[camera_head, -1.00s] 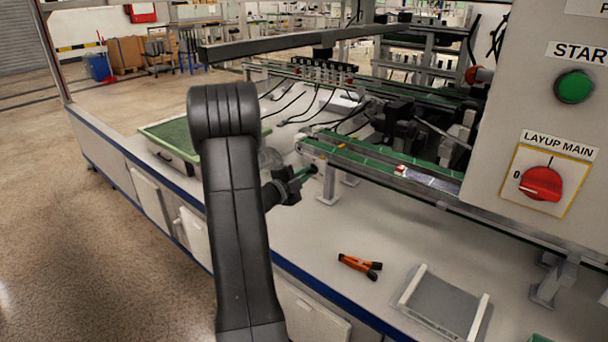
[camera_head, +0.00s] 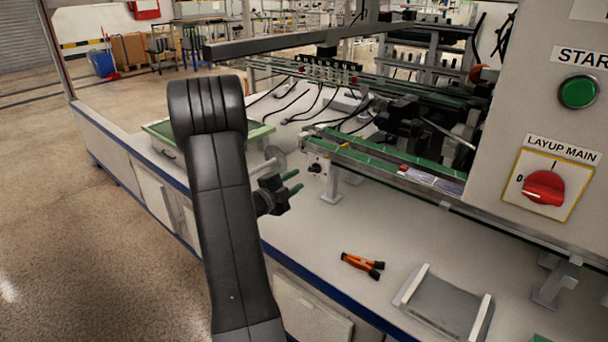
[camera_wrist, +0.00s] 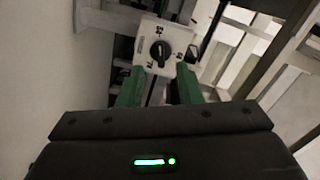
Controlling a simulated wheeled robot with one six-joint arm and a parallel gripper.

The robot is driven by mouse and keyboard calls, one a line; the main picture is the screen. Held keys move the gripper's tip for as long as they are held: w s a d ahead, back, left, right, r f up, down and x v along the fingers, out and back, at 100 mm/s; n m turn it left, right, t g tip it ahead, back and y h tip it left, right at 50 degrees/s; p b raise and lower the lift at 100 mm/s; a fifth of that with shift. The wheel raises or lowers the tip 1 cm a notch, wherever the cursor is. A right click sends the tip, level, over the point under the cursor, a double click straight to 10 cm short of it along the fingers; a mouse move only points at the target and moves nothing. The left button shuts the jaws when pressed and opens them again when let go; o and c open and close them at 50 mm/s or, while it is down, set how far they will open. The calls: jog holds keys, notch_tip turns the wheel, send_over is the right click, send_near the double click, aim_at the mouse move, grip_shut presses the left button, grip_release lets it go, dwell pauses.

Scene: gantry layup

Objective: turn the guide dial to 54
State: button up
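The guide dial (camera_wrist: 160,50) is a black knob on a white square plate with several small dark marks around it, seen in the wrist view just beyond my fingertips. In the head view the dial (camera_head: 315,168) is a small dark knob on the end of the green conveyor rail. My gripper (camera_head: 296,181) has two green fingers, parted and empty, a little to the left of and nearer than the dial. In the wrist view my gripper (camera_wrist: 156,82) points at the dial with a clear gap.
Orange-handled pliers (camera_head: 362,264) and a grey tray (camera_head: 447,304) lie on the white bench. A red LAYUP MAIN switch (camera_head: 543,187) and a green START button (camera_head: 578,92) are on the panel at right.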

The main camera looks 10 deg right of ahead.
aim_at(311, 171)
jog(key=v, duration=0.7)
jog(key=shift+s+a+p, duration=0.2)
jog(key=shift+a+p, duration=0.05)
jog(key=shift+p, duration=0.05)
jog(key=b+x, duration=0.1)
jog(key=x, duration=1.3)
jog(key=shift+b, duration=0.3)
jog(key=shift+s+a, duration=0.1)
jog(key=shift+a, duration=0.05)
